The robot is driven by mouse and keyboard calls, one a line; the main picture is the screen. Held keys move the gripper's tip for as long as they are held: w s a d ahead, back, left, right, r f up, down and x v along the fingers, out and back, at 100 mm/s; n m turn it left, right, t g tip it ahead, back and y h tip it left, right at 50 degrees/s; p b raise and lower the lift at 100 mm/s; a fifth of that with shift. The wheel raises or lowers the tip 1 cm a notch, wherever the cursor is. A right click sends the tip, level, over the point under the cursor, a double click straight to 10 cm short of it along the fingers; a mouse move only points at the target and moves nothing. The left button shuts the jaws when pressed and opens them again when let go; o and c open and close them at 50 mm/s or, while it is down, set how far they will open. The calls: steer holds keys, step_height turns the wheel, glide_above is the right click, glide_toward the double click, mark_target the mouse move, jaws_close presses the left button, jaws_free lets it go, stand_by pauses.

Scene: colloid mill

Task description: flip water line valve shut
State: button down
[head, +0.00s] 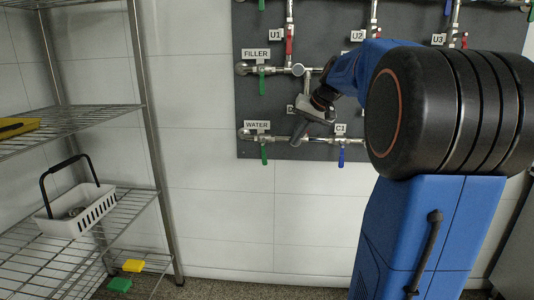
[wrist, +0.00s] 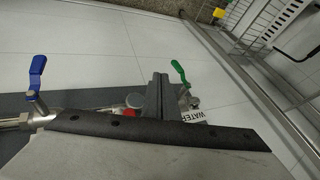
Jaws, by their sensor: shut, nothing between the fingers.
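The water line valve has a green lever (head: 264,153) that hangs down, crosswise to the horizontal pipe, under the WATER label (head: 257,125) in the head view. In the wrist view the green lever (wrist: 180,72) stands just right of the fingers, with the WATER label (wrist: 198,116) below it, upside down. My gripper (head: 297,138) is shut and empty, in front of the pipe and right of the green lever. The shut fingers (wrist: 160,80) show in the wrist view, beside the lever; I cannot tell whether they touch it.
A blue C1 lever (head: 341,157) hangs to the right on the same pipe. The FILLER valve's green lever (head: 262,83) is above. A wire shelf (head: 130,196) with a white basket (head: 78,222) stands at left. The wall below the panel is clear.

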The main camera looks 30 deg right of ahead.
mark_target(264, 160)
steer(key=w+a+f, duration=0.3)
steer(key=w+f, duration=0.5)
steer(key=shift+w+a+f, duration=0.3)
steer(key=shift+w+a, duration=0.05)
stand_by(0.4)
steer(key=shift+w+a+f, duration=0.3)
steer(key=shift+a, duration=0.25)
